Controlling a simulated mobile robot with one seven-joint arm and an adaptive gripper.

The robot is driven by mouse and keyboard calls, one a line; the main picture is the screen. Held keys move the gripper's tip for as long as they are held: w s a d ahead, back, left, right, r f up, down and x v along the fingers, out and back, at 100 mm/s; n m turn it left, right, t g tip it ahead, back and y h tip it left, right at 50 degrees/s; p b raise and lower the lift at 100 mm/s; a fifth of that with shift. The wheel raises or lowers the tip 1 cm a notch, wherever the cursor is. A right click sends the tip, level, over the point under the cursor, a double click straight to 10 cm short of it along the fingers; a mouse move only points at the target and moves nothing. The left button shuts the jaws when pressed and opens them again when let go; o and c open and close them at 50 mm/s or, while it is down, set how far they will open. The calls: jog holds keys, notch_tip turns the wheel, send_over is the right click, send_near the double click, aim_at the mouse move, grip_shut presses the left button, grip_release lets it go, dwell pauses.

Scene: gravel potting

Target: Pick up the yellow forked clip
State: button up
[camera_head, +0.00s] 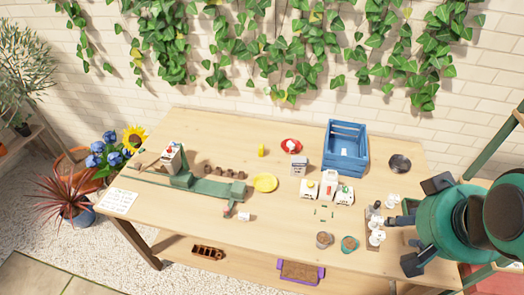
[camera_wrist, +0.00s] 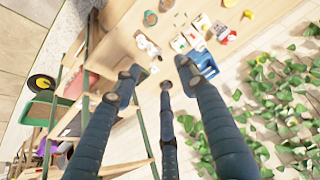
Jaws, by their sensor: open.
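A small yellow piece (camera_head: 309,184) shows on the leftmost of several small white boxes (camera_head: 327,190) in the middle of the table. A taller yellow object (camera_head: 261,151) stands farther back and left; it also shows in the wrist view (camera_wrist: 249,14). Both are too small to tell which is forked. My gripper (camera_head: 407,236) is at the table's right end, well to the right of both. Its dark fingers are spread open in the wrist view (camera_wrist: 158,73), with nothing held between them. They are close to the white figures in the head view.
White figures (camera_head: 377,237) on a board stand beside my gripper. A blue crate (camera_head: 346,128) and a dark round dish (camera_head: 400,163) are at the back right. A yellow saucer (camera_head: 265,183), a red dish (camera_head: 291,146) and small pots (camera_head: 325,240) are around the boxes.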

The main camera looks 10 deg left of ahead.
jog(key=shift+o, duration=1)
jog(key=w+a+r+m+g+y, duration=0.1)
jog(key=w+a+r+m, duration=0.15)
jog(key=w, duration=0.65)
jog(key=w+a+r+m+y, duration=0.15)
jog(key=w+a, duration=0.25)
jog(key=w, duration=0.5)
jog(key=w+a+f+m+g, duration=0.1)
jog(key=w+a+f+m, duration=0.15)
jog(key=w+a, duration=0.45)
jog(key=w+a+f+m+g, duration=0.1)
jog(key=w+a+f+m, duration=0.15)
jog(key=w, duration=0.85)
jog(key=w+a+f+m+g, duration=0.1)
jog(key=w+a+f+m, duration=0.1)
jog(key=w+a+f, duration=0.5)
jog(key=w+a+f+m+g+y+b, duration=0.1)
jog(key=w+a+f+m, duration=0.2)
jog(key=w+a+f, duration=0.4)
jog(key=w+a+f+m+y, duration=0.1)
jog(key=w+a+f+m, duration=0.2)
jog(key=w+a+f, duration=0.4)
notch_tip(320, 180, down, 9)
jog(key=shift+w+f+g+b, duration=0.1)
jog(key=shift+w+g+b, duration=0.25)
jog(key=shift+w+g, duration=0.1)
